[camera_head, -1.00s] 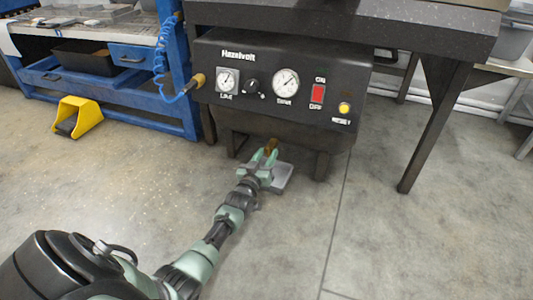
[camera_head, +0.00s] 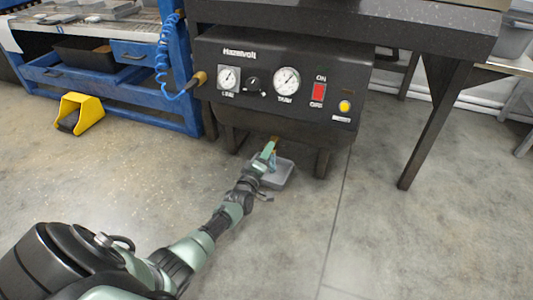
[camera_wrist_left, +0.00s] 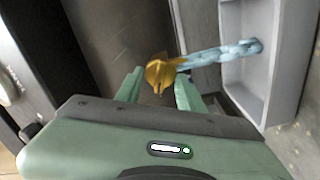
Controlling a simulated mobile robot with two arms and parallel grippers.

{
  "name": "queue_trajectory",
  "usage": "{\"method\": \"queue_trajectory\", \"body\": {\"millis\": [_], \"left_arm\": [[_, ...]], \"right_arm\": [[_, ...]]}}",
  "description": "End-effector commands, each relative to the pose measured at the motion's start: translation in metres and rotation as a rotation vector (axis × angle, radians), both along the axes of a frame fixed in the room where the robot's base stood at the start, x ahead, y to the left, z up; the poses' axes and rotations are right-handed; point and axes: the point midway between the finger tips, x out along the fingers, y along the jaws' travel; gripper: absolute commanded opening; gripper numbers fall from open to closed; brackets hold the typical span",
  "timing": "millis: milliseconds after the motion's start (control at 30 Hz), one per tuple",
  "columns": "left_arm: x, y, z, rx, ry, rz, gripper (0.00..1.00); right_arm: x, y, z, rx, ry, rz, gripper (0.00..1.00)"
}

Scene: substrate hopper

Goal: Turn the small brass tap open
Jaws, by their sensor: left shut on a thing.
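The small brass tap (camera_head: 276,140) hangs under the black Hazelvolt panel (camera_head: 285,80) in the head view. In the left wrist view, the brass tap (camera_wrist_left: 160,72) is between the fingertips of my left gripper. My left gripper (camera_head: 268,153) is shut on the tap, and its green fingers (camera_wrist_left: 158,88) show on either side of it. In the head view, the tray (camera_head: 284,179) lies on the floor below the tap. My right gripper is not in view.
The panel's dark legs (camera_head: 322,163) stand close to the tap. A blue bench (camera_head: 160,118) stands at the left, with a yellow wedge-shaped thing (camera_head: 84,108) on the floor. The floor at the front right is clear.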

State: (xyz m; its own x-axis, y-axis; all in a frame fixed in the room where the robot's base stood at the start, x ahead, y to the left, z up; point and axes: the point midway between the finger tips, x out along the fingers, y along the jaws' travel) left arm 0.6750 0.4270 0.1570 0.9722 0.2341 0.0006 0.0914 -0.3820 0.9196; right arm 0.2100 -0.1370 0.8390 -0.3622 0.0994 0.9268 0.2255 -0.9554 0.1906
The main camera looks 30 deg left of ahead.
Motion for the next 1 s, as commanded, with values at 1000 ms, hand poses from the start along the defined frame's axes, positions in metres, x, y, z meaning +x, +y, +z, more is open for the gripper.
{"method": "queue_trajectory", "body": {"millis": [1000], "left_arm": [[-0.001, 0.000, -0.004, -0.411, -0.094, -0.001, 0.00]], "right_arm": [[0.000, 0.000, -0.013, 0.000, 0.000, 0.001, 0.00]]}}
